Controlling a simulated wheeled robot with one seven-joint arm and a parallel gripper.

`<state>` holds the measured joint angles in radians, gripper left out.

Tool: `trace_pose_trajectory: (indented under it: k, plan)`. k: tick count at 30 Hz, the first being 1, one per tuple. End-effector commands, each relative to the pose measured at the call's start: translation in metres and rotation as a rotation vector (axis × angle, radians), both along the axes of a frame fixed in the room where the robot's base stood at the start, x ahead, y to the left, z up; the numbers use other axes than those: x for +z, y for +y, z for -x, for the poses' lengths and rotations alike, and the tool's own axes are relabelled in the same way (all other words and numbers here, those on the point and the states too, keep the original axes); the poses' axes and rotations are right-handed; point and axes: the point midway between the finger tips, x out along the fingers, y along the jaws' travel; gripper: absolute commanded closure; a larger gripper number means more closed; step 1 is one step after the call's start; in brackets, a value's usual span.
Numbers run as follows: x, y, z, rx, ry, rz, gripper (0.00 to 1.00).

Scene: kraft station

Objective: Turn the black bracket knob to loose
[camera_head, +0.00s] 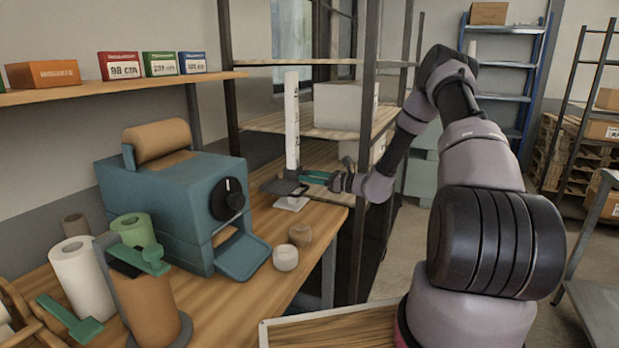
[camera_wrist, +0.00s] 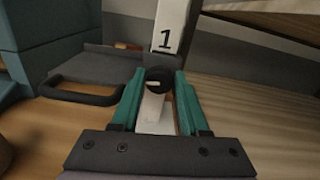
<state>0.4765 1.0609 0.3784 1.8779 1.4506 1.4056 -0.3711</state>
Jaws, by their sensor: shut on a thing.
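The black bracket knob (camera_wrist: 158,74) is round and dark, with a short white mark on its face. In the wrist view it sits low on a white post (camera_wrist: 170,28) that bears the number 1. My gripper (camera_wrist: 160,84) has its two green fingers at the knob's left and right sides and is shut on it. A dark bracket plate with a looped handle (camera_wrist: 80,95) reaches left from the post. In the head view, the post (camera_head: 291,125) stands upright on its white base (camera_head: 291,203), and my gripper (camera_head: 318,177) comes from the right. The knob is too small to make out there.
A teal machine with a black dial (camera_head: 228,198) stands left of the post. Two small round jars (camera_head: 286,258) stand on the wooden bench (camera_head: 285,308) in front. A shelf rack's dark upright (camera_head: 364,150) is close to my arm. Paper rolls (camera_head: 80,280) stand front left.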

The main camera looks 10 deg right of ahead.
Motion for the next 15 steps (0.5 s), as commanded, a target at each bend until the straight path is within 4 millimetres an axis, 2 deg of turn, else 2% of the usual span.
trace_pose_trajectory:
  k: [15]
  plan:
    - [-0.0002, -0.0007, 0.0001, -0.001, -0.034, 0.026, 1.00]
